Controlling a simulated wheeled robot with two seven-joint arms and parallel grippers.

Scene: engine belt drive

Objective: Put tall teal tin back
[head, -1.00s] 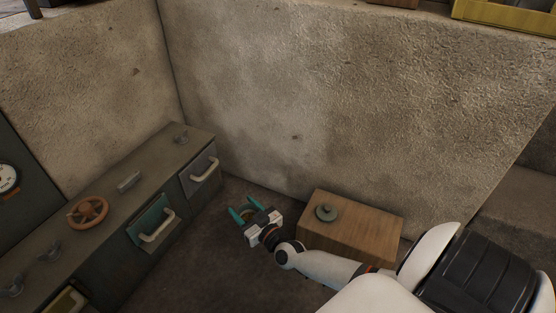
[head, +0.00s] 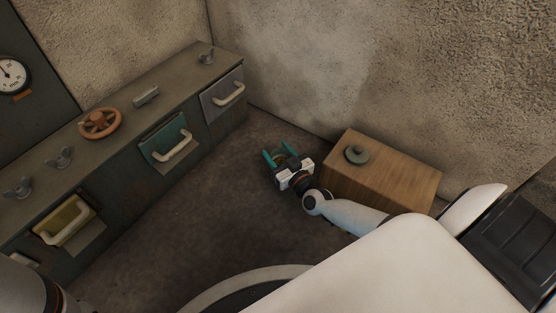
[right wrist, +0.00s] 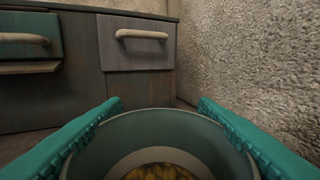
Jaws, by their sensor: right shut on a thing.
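My right gripper (head: 281,156) is shut on a round, open-topped tin (right wrist: 165,127), with its teal fingers on either side of it. In the right wrist view the tin is dull grey-teal with a pale inner band and yellow-brown bits inside. Its lower part is out of that view, so I cannot tell its height. In the head view the tin is small and mostly hidden between the fingers. The gripper is low over the dark floor, left of a wooden box (head: 385,183). My left gripper is not in view.
A dark cabinet (head: 120,190) along the left has a teal drawer (head: 162,136), a grey drawer (head: 216,101) and a yellow drawer (head: 62,214). An orange handwheel (head: 100,123) is on its top. A round green lid-like piece (head: 357,154) lies on the wooden box. Floor between is clear.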

